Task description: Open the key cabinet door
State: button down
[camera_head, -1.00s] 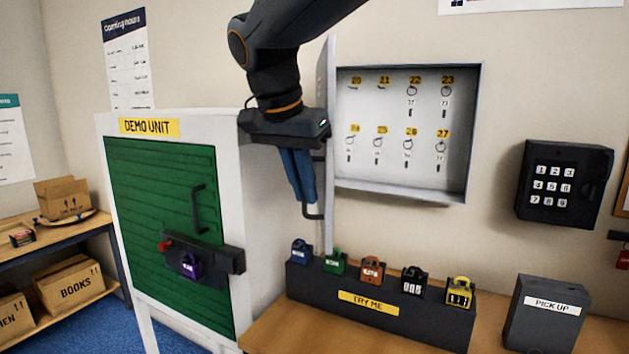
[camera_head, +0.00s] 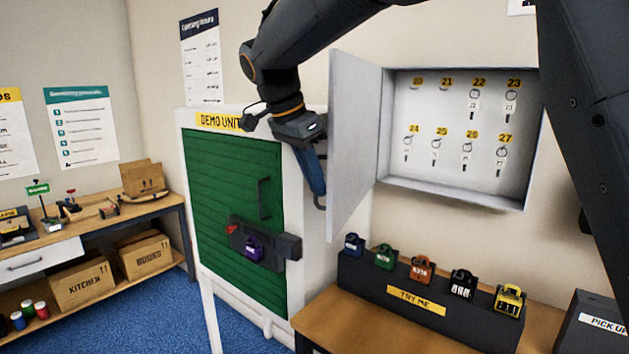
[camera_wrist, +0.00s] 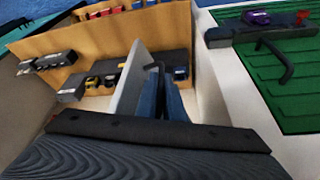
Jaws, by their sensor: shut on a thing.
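My gripper (camera_head: 318,185) is at the outer side of the door's free edge, shut on the door handle (camera_head: 320,203), which is mostly hidden by the fingers and the door. In the wrist view the blue fingers (camera_wrist: 166,100) lie beside the door (camera_wrist: 133,78), around its dark handle.
The demo unit with a green shutter (camera_head: 220,190) stands close to the left of my gripper. Below the door is a bench with a TRY ME stand (camera_head: 415,301) of several padlocks. A PICK UP box (camera_head: 595,325) is at right.

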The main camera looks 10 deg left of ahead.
jog(key=shift+w+d, duration=0.1)
jog(key=shift+d, duration=0.05)
jog(key=c, duration=1.9)
grip_release()
jog(key=shift+w, duration=0.1)
jog(key=shift+r, duration=0.15)
jog(key=b+v, duration=0.2)
jog(key=v, duration=0.5)
jog(key=shift+s+r, duration=0.25)
